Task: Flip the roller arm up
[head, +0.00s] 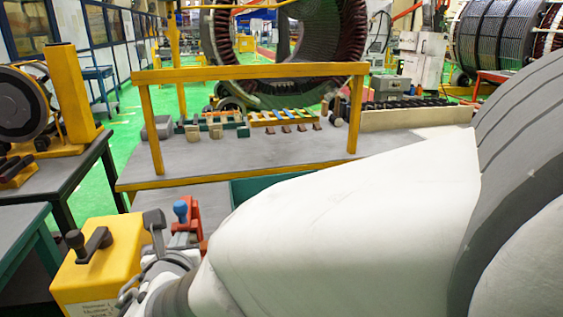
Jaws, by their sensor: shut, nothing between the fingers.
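My white arm runs from the right to the lower left, where its grey wrist stands beside a yellow box. My gripper (154,222) is shut and empty, its dark end raised between the yellow box and a red part. The red part (191,226) carries a blue-topped knob (181,210) just right of my gripper. I cannot tell for sure which part is the roller arm, or whether my gripper touches it. The yellow box (100,272) has a dark crank handle (89,243) on top. My arm hides much of what lies to the right.
A grey workbench (240,166) with a yellow frame (250,73) over it holds rows of small parts. A large stator ring (300,60) stands behind. Dark tables (60,165) are at the left, one with a yellow reel stand (72,95). Green floor shows between them.

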